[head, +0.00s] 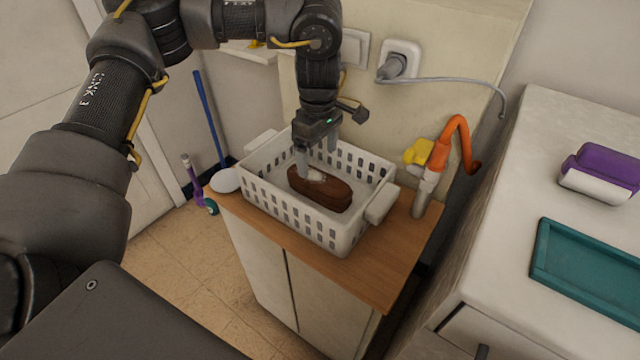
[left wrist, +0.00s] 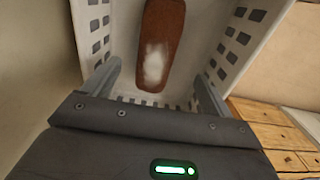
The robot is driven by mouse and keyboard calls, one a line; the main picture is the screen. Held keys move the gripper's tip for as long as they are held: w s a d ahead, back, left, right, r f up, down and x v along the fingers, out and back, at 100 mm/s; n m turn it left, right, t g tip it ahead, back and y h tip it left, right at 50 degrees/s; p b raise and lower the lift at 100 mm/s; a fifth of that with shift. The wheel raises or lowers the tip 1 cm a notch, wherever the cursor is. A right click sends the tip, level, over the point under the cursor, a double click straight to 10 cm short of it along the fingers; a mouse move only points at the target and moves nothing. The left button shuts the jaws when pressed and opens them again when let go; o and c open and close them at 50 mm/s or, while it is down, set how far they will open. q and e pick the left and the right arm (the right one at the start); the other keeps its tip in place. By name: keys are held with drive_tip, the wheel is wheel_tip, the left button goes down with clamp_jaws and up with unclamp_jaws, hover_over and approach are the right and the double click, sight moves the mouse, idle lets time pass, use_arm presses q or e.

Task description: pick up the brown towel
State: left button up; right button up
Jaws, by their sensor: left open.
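The brown towel (head: 333,194) is a rounded, elongated bundle with a pale patch on top. It lies inside the white slatted basket (head: 270,201) on the small cabinet. It also shows in the left wrist view (left wrist: 161,35), lengthwise ahead of the gripper. My left gripper (head: 317,172) points down into the basket, its fingers over the left end of the towel in the head view. In the left wrist view its two fingers (left wrist: 158,92) are spread wide, with nothing between them at their bases; I cannot tell whether they touch the towel. My right gripper is not in view.
The basket walls stand around the towel and the gripper. The basket rests on a wooden cabinet top (head: 396,246). A white counter (head: 520,200) holds a teal tray (head: 590,270).

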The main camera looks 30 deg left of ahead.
sight(318, 178)
use_arm(q)
wheel_tip(318, 178, down, 3)
drive_tip(key=shift+w+r, duration=0.1)
drive_tip(key=shift+w, duration=0.05)
drive_tip(key=shift+f, duration=0.75)
wheel_tip(318, 178, down, 4)
drive_tip(key=shift+w+a+r+p, duration=0.15)
drive_tip(key=shift+p, duration=0.3)
drive_tip(key=shift+f, duration=0.45)
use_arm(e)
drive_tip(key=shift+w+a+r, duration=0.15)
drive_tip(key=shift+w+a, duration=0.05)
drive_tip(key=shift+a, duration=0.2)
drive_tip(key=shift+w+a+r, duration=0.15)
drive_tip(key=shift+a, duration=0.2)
